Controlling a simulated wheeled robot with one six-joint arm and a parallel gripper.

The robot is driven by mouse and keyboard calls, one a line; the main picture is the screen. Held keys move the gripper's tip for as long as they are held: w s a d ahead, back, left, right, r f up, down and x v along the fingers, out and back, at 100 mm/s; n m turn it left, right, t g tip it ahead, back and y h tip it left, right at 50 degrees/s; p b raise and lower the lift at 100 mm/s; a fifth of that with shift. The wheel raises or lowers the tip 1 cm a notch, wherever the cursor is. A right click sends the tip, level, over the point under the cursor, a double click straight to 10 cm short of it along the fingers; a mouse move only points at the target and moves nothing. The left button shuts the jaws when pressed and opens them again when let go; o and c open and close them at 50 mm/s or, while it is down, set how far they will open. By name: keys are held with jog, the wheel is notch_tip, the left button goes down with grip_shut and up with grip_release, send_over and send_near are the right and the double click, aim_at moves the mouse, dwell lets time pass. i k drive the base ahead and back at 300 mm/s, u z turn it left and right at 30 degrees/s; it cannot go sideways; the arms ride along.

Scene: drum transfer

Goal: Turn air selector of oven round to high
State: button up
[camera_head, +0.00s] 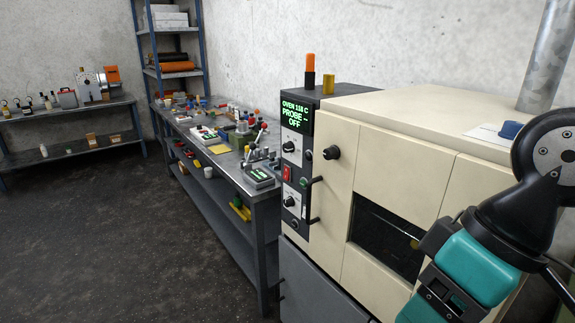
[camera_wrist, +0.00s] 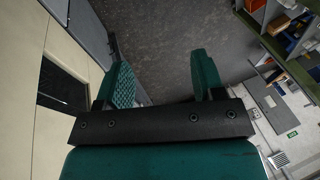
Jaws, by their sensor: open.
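The cream oven (camera_head: 390,118) stands at the right in the head view. Its dark control panel (camera_head: 296,175) has a green-lit display (camera_head: 295,115) reading "OVEN 118 C", "PROBE --", "OFF". The panel has an upper dial (camera_head: 289,147) and a lower dial (camera_head: 290,201); their labels are too small to read, so I cannot tell which is the air selector. A black round knob (camera_head: 331,153) sits on the oven front. In the wrist view my gripper (camera_wrist: 163,75) is open and empty, its teal fingers spread beside the oven front. In the head view my arm covers the oven's right side.
A red switch (camera_head: 287,173) lies between the dials, and a dark door handle (camera_head: 309,202) stands out beside the panel.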

aim_at(289, 202)
jog(key=u, duration=1)
jog(key=k, duration=0.55)
jog(key=u, duration=0.55)
jog(key=i, duration=2.05)
